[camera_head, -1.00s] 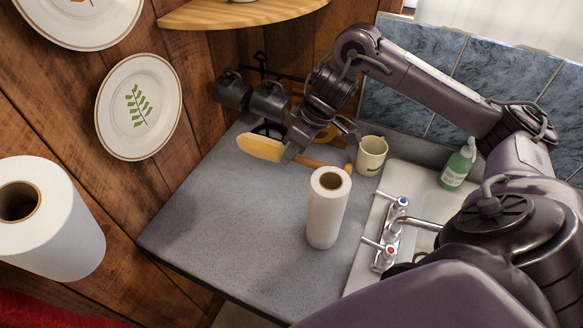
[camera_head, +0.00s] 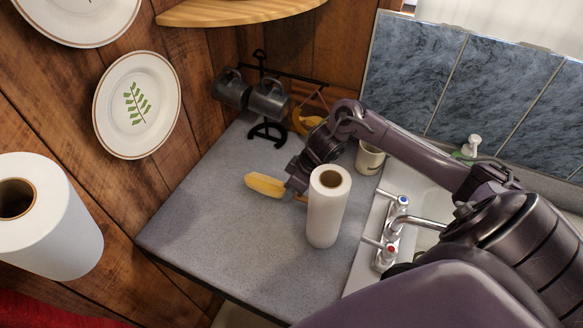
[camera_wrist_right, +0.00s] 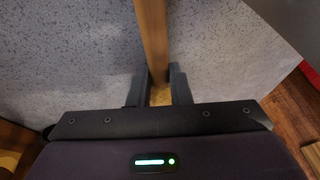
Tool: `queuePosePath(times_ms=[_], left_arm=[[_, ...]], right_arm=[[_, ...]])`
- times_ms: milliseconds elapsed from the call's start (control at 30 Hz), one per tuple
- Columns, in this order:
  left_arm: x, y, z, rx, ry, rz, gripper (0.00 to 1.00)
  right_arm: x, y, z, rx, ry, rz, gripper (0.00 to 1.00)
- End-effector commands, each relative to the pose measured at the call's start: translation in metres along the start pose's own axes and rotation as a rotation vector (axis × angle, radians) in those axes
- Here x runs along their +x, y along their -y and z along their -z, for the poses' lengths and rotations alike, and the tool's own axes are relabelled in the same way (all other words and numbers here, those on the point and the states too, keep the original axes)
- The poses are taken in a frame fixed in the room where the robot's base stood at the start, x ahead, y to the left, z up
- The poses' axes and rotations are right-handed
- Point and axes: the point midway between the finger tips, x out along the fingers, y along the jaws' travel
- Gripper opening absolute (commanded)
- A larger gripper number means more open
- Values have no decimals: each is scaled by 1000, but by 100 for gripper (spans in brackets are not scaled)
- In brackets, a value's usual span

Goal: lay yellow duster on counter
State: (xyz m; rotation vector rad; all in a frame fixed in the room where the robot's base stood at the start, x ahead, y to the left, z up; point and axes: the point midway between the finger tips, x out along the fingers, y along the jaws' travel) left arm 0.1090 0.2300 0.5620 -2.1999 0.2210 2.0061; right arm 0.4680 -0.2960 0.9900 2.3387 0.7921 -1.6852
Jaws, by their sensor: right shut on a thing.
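The yellow duster (camera_head: 265,185) has a pale yellow head and a wooden handle. In the head view its head points left, low over the grey counter (camera_head: 215,240); I cannot tell whether it touches. My right gripper (camera_head: 292,187) is shut on the duster, just behind the paper roll. In the right wrist view the wooden handle (camera_wrist_right: 153,40) runs up from between the two fingers (camera_wrist_right: 160,90), with the speckled counter beneath. The handle is mostly hidden in the head view. My left gripper is not in view.
A paper towel roll (camera_head: 327,210) stands on the counter close to my right gripper. A black mug rack with dark mugs (camera_head: 268,100) stands behind, and a cream mug (camera_head: 369,158) near the sink tap (camera_head: 398,225). The counter's left and front parts are clear.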

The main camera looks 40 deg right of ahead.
Motion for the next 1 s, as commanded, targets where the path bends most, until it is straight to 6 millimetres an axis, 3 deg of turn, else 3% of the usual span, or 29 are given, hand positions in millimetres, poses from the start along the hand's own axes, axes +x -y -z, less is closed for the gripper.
queuePosePath(times_ms=[300, 333, 467, 767, 1000], left_arm=[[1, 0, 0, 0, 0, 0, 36], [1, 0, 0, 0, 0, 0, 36], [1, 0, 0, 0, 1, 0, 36], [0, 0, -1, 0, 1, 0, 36], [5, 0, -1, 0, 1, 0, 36]], right_arm=[[3, -1, -1, 0, -1, 0, 0], [3, -1, -1, 0, -1, 0, 21], [2, 0, 0, 0, -1, 0, 38], [1, 0, 0, 0, -1, 0, 39], [-28, -2, 0, -3, -2, -5, 39]])
